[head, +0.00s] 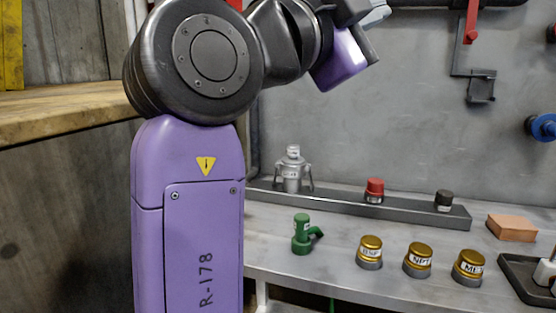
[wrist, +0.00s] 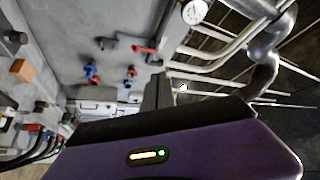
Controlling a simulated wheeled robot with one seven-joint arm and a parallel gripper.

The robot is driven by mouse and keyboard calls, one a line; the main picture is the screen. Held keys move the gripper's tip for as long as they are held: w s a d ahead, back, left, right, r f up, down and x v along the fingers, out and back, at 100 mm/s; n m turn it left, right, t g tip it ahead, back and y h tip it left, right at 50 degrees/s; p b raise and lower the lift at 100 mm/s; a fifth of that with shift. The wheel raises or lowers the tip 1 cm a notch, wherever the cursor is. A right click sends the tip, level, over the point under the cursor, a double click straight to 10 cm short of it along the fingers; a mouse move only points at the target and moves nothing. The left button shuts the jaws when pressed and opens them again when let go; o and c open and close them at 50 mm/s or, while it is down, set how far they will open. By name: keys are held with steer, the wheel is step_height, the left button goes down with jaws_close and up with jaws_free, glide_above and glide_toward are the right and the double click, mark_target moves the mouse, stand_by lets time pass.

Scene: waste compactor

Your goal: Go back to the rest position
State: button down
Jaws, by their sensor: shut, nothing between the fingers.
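My gripper (head: 376,16) is at the top of the head view, raised well above the bench and partly cut off by the frame edge. In the wrist view its grey fingers (wrist: 158,92) are together beyond the purple hand, with nothing held between them. My purple arm is bent over at the top, and the gripper is clear of the bench things.
The grey bench (head: 330,270) holds a green fitting (head: 301,235), several gold-topped caps (head: 418,258) and an orange block (head: 511,228). A rail (head: 410,208) behind carries a silver coupling (head: 291,170), a red cap (head: 374,190) and a black cap (head: 444,200). Pipes (wrist: 215,50) show in the wrist view.

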steer(key=w+a+n+t+y, duration=0.2)
steer(key=a+n+t+y, duration=0.3)
steer(key=a+n+t, duration=0.35)
steer(key=a+f+n+t+y, duration=0.3)
steer(key=f+n+y, duration=0.8)
steer(key=f+n, duration=0.15)
steer(key=s+d+f+n+g+y, duration=0.2)
steer(key=s+f, duration=0.2)
steer(key=f, duration=0.5)
steer(key=s+d+f+n+g+y, duration=0.1)
steer(key=s+d+f+n+y, duration=0.15)
steer(key=f, duration=0.65)
steer(key=s+d+f+n+g+y, duration=0.2)
steer(key=s+f+n, duration=0.15)
steer(key=f, duration=0.45)
steer(key=s+d+f+m+g+h, duration=0.2)
steer(key=s+d+f, duration=0.35)
steer(key=s, duration=0.45)
steer(key=s+d+f+m+g+h, duration=0.2)
steer(key=s+d+f+m+h, duration=0.15)
steer(key=s+f, duration=0.5)
steer(key=s+d+f+m+g+h, duration=0.15)
steer(key=s+d+f, duration=0.35)
steer(key=s, duration=0.7)
step_height(320, 180, up, 22)
steer(key=p, duration=2.2)
steer(key=shift+w+a+g, duration=0.2)
steer(key=shift+w+g, duration=0.2)
